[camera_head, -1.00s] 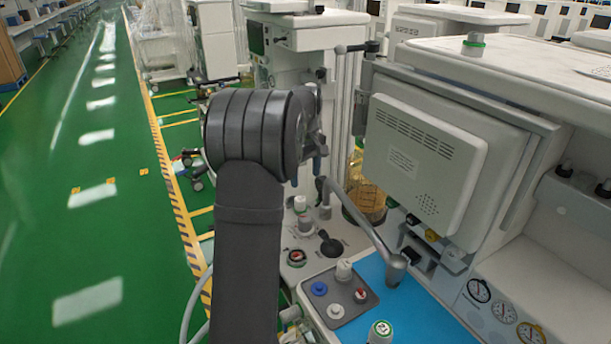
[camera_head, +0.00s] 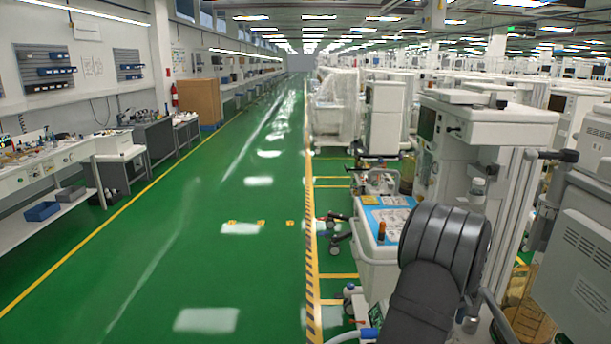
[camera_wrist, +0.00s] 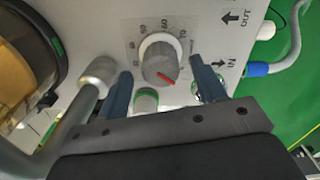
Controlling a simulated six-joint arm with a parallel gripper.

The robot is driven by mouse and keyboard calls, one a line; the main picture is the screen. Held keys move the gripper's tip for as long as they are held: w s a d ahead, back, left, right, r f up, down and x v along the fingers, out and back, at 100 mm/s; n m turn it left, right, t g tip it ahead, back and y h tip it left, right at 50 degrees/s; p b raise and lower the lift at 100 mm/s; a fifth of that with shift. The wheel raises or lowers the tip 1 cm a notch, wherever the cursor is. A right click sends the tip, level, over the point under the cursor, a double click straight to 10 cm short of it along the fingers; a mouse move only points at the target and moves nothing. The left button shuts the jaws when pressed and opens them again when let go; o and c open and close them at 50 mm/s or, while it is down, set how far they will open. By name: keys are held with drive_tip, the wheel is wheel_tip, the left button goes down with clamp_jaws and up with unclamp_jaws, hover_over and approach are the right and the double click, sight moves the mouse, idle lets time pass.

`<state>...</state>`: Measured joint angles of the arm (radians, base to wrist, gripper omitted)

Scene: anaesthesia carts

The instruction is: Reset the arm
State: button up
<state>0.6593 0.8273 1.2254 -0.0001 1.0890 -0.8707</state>
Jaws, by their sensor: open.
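My gripper (camera_wrist: 161,68) shows in the wrist view with its two dark blue fingers apart and nothing held between them. A grey dial (camera_wrist: 160,60) with a red mark and a printed number scale lies beyond the fingertips, in the gap between them. I cannot tell whether either finger touches it. A small white and green knob (camera_wrist: 145,100) sits nearer, just below the dial in the picture. In the head view my dark grey arm shows at the lower right, beside a cart; its gripper is hidden there.
A metal bar (camera_wrist: 88,95) stands close left of the fingers, with a round container (camera_wrist: 25,60) beyond. A blue-ended hose (camera_wrist: 258,69) is at right. In the head view, carts (camera_head: 495,115) crowd the right; the green aisle (camera_head: 235,220) is open.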

drive_tip(key=shift+f, duration=1.35)
wheel_tip(320, 180, up, 17)
wheel_tip(320, 180, down, 17)
drive_tip(key=shift+f, duration=0.1)
drive_tip(key=m, duration=0.8)
drive_tip(key=shift+a+m, duration=0.1)
drive_tip(key=shift+m, duration=0.2)
drive_tip(key=m, duration=0.4)
drive_tip(key=shift+w+m, duration=0.1)
drive_tip(key=shift+m, duration=0.2)
drive_tip(key=shift+a+m, duration=0.1)
drive_tip(key=shift+m, duration=2.1)
